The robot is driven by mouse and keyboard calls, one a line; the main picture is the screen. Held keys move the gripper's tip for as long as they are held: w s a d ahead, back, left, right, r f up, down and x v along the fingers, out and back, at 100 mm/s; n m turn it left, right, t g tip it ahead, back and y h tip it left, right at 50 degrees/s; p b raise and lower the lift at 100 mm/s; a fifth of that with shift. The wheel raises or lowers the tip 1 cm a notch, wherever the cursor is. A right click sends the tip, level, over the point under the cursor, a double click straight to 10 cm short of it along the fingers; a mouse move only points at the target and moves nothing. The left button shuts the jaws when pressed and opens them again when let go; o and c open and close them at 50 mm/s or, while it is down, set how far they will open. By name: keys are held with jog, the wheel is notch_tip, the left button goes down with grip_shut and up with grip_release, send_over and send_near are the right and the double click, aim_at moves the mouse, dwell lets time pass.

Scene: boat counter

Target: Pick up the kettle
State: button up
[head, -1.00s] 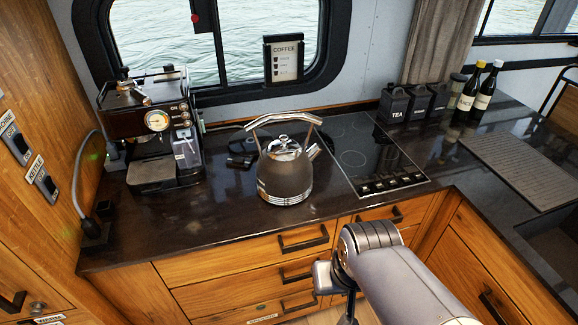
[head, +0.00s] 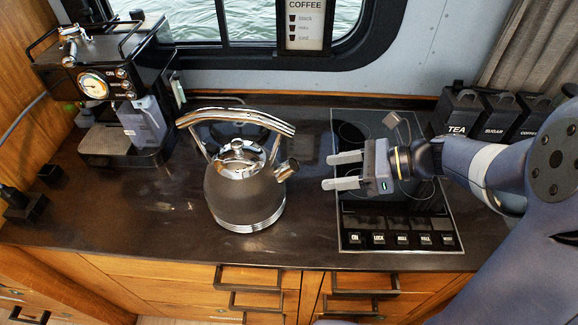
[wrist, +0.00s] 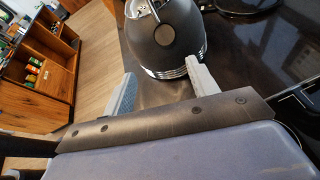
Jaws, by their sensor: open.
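The kettle (head: 242,190) is dark grey with a shiny metal base ring, a metal lid and a tall arched metal handle (head: 235,116). It stands upright on the dark counter, left of the hob, with its spout towards the right. My gripper (head: 329,171) is open and empty, right of the kettle above the hob's left edge. Its two fingers point left at the kettle, and a gap lies between them and the spout. In the wrist view the kettle (wrist: 165,40) is ahead of the two spread fingers (wrist: 160,80); its upper part is cut off.
The black hob (head: 400,215) lies under my gripper. A coffee machine (head: 100,95) stands at the left. Tea, sugar and coffee canisters (head: 492,115) stand at the back right, close to my arm. The counter in front of the kettle is clear.

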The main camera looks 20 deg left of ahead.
aim_at(291, 169)
jog(key=x, duration=0.3)
jog(key=w+p+x, duration=0.1)
jog(key=x, duration=0.3)
jog(key=p+x, duration=0.1)
jog(key=x, duration=0.2)
jog(key=shift+w+a, duration=0.1)
jog(key=shift+a, duration=0.35)
jog(key=shift+c, duration=0.2)
grip_shut()
dwell(0.8)
jog(key=shift+w+r, duration=0.1)
jog(key=shift+r, duration=0.1)
